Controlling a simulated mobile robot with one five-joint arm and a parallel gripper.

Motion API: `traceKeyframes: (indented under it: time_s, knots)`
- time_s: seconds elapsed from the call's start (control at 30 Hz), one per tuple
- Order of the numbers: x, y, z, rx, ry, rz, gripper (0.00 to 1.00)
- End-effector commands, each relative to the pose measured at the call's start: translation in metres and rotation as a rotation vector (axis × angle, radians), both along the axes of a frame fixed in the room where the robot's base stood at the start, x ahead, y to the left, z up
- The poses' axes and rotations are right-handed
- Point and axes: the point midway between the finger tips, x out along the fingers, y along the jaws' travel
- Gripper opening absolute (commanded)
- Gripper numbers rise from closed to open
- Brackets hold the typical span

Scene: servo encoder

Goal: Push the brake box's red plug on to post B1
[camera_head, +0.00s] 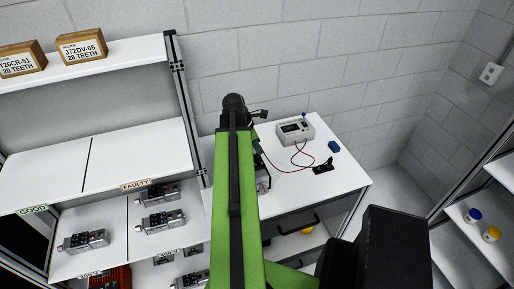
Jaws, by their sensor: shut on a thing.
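The brake box (295,130) is a pale grey box with a dark display. It stands at the back of the white bench, right of my arm. Its red lead (290,171) loops over the bench and runs left to my gripper (261,152). My gripper is mostly hidden behind my green arm and is shut at the end of this lead; the red plug itself is too small to see. A servo unit (264,184) stands on the bench below my gripper, mostly hidden by the arm. Post B1 cannot be made out.
A black lead runs from the box to a small black object (323,166). A blue block (334,147) lies near the bench's right edge. Shelves (90,170) at left hold several servo units and two boxes. The bench's front right is clear.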

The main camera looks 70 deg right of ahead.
Motion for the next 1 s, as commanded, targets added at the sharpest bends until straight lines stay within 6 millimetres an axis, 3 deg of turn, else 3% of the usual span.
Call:
traceKeyframes:
  time_s: [0.97, 1.0]
  knots:
    - [0.001, 0.0003, -0.0034, 0.0, 0.0, 0.001, 0.0]
    - [0.001, 0.0005, -0.0034, 0.0, 0.0, 0.001, 0.16]
